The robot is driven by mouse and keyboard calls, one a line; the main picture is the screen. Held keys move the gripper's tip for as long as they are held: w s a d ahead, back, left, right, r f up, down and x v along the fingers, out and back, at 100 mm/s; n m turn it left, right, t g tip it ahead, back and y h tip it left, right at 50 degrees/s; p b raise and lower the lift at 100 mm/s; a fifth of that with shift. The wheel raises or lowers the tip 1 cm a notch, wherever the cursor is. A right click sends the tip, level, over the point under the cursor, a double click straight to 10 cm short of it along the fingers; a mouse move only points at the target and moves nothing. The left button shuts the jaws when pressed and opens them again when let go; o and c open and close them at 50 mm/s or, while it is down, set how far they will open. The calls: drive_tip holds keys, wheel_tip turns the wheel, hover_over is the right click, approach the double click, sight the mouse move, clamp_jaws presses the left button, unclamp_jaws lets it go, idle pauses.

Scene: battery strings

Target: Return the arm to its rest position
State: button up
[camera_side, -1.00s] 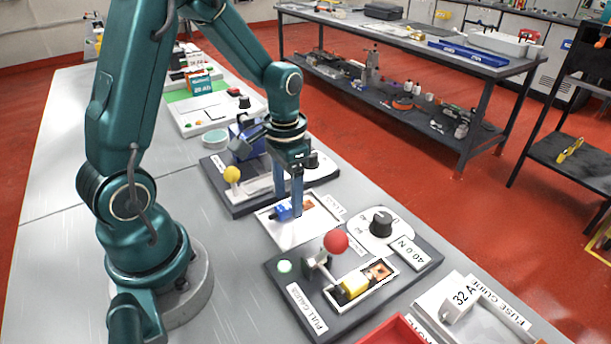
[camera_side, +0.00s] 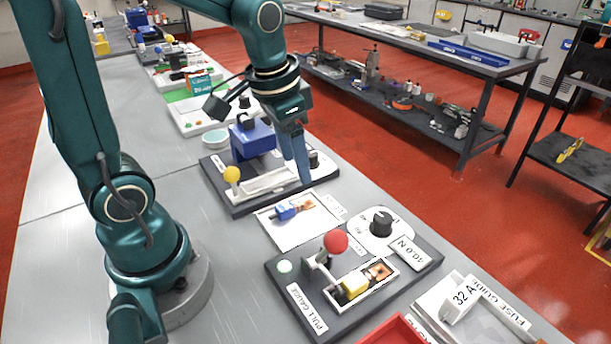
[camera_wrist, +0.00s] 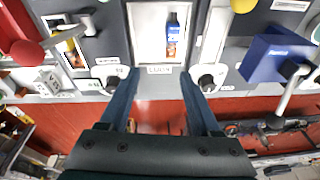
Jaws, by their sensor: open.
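My gripper (camera_side: 298,170) is open and empty in the side view, raised above the far tester plate with the yellow knob. In the wrist view my gripper (camera_wrist: 158,82) shows two blue fingers spread apart with nothing between them. A blue connector with a copper-coloured end (camera_side: 291,210) lies on a white labelled mat (camera_side: 288,235) in the side view. The connector also shows in the wrist view (camera_wrist: 173,32), beyond the fingertips. My fingers are apart from it.
A pull gauge (camera_side: 310,318) with a red ball (camera_side: 336,241) and yellow connector stands at front right. The far plate carries a blue block (camera_side: 252,140) and yellow ball (camera_side: 232,174).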

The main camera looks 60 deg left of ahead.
drive_tip(key=s+d+r+n+t, duration=0.1)
drive_tip(key=s+d+r+t, duration=0.2)
drive_tip(key=s, duration=0.5)
drive_tip(key=shift+d, duration=0.85)
